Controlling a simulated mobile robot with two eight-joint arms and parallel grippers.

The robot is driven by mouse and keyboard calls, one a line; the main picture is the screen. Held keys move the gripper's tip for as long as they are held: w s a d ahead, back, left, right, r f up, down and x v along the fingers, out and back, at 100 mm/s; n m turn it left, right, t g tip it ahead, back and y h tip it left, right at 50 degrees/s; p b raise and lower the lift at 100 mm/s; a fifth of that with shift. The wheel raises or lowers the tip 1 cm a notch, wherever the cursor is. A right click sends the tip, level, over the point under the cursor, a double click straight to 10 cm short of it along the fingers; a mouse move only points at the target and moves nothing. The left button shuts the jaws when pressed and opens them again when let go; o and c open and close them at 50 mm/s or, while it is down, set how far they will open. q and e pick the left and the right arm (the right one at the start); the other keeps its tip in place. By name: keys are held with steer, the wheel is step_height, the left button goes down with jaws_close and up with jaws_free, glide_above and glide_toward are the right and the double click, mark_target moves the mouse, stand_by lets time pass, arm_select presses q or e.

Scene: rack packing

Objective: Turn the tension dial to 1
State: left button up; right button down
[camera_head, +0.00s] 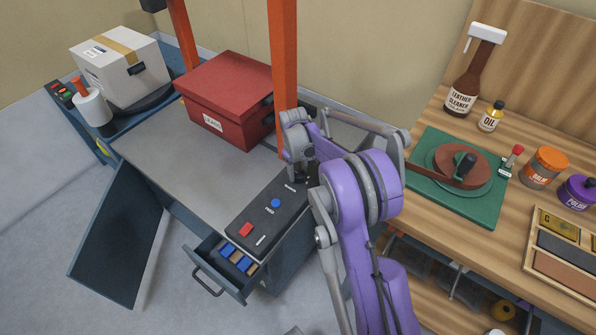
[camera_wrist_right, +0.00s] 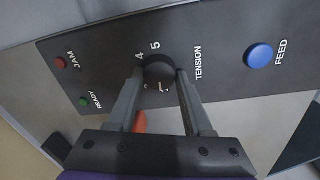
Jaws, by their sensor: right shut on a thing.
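The black tension dial (camera_wrist_right: 158,70) is on the dark control panel (camera_wrist_right: 215,35) in the right wrist view, beside the word TENSION. The numbers 4 and 5 show at its upper edge. Small white marks show at its lower edge, and which number it points to is not clear. My right gripper (camera_wrist_right: 156,82) is shut on the dial, one finger on each side. In the head view my right gripper (camera_head: 302,160) is over the far end of the panel (camera_head: 252,222), and my purple arm hides the dial. My left gripper is not in view.
The blue FEED button (camera_wrist_right: 259,55) and the JAM (camera_wrist_right: 60,62) and READY (camera_wrist_right: 84,101) lights are near the dial. A red button (camera_head: 246,230), an open drawer (camera_head: 208,270), a red box (camera_head: 225,85) and an orange post (camera_head: 285,75) are around the panel.

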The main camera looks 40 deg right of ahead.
mark_target(296, 175)
stand_by(0.3)
steer(key=shift+c, duration=1.5)
jaws_free()
step_height(296, 175, up, 11)
steer(key=p, duration=0.1)
steer(key=shift+a+p, duration=0.3)
steer(key=shift+a, duration=0.05)
steer(key=shift+f, duration=0.1)
